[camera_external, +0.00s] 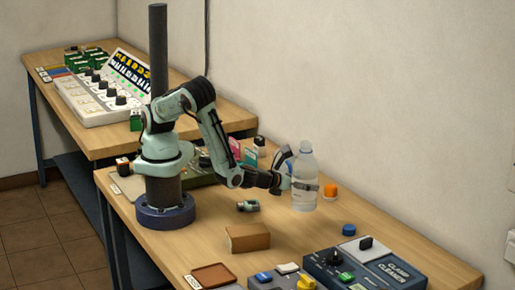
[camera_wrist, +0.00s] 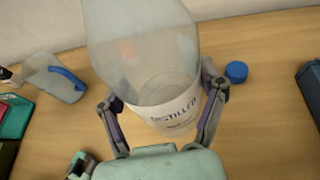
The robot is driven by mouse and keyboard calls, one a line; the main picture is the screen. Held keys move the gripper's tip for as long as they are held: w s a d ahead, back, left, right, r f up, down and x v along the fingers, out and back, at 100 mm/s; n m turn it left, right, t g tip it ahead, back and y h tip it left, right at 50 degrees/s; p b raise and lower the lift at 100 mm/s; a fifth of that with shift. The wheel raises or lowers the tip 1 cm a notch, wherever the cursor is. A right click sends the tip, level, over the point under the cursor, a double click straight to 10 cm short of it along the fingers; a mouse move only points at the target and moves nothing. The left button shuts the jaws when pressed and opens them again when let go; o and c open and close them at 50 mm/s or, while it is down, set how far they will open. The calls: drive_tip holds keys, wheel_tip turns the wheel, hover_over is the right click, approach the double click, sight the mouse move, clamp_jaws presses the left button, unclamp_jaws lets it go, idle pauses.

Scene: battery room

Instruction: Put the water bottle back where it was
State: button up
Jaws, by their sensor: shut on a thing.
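A clear water bottle (camera_external: 304,166) with a white label reading "DISTILLED" stands upright in my gripper (camera_external: 304,188). In the wrist view the bottle (camera_wrist: 150,50) fills the middle, between the two fingers of my gripper (camera_wrist: 164,98). The fingers are shut on it from both sides, around the labelled part. I cannot tell whether its base touches the wooden table (camera_external: 310,232) or hangs just above it. A blue round cap (camera_external: 348,230) lies on the table to the right; it also shows in the wrist view (camera_wrist: 236,72).
A clear container with a blue handle (camera_wrist: 58,80) is left of the bottle. An orange object (camera_external: 330,190) sits behind it. A brown block (camera_external: 247,238), a small dark green item (camera_external: 248,206) and a dark blue device (camera_external: 362,266) are nearer the front. Bare table surrounds the bottle's front.

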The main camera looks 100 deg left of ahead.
sight(295, 201)
drive_tip(key=shift+f, duration=2.65)
drive_tip(key=shift+f, duration=0.1)
drive_tip(key=o, duration=1.2)
